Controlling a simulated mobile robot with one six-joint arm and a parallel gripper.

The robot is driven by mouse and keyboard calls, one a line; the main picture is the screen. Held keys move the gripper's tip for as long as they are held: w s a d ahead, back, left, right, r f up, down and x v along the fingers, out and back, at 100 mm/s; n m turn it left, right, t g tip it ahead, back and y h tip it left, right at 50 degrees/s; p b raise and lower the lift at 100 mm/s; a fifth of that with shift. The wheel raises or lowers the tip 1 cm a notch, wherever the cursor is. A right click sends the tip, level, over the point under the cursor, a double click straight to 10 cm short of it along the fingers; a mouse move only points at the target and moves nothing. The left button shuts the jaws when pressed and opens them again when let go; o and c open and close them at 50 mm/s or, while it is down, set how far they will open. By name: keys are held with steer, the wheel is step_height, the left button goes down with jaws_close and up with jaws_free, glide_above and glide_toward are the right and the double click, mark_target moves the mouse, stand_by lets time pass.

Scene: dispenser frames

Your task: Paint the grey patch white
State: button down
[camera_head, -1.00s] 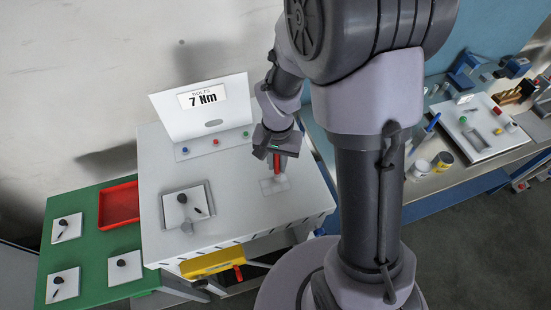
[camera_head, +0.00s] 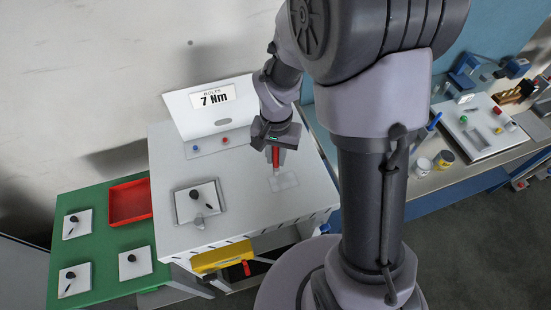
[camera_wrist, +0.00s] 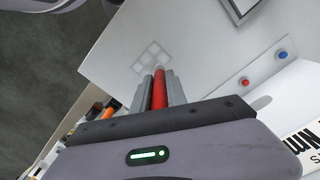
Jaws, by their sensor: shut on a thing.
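My gripper (camera_head: 276,158) is shut on a red rod-like tool (camera_head: 276,155), which points down at the white bench top. The red tool also shows between the grey fingers in the wrist view (camera_wrist: 159,90). A pale grey patch (camera_head: 286,181) of faint squares lies on the bench just below the tool's lower end. The patch also shows in the wrist view (camera_wrist: 152,56), beyond the fingertips. I cannot tell whether the tool's tip touches the bench. The tip itself is not clear.
A grey-framed tray (camera_head: 190,218) with small dark items lies left of the patch. A sign panel (camera_head: 200,120) reading "7 Nm" stands behind. A green table (camera_head: 100,260) with a red tray (camera_head: 130,201) is at left. A cluttered bench (camera_head: 460,175) is at right.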

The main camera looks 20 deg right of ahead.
step_height(320, 180, up, 3)
steer(key=shift+w+a+f+p, duration=0.1)
steer(key=shift+w+f+p, duration=0.05)
steer(key=shift+p, duration=0.65)
steer(key=shift+r+p, duration=0.55)
steer(key=shift+r, duration=0.3)
steer(key=shift+f, duration=0.1)
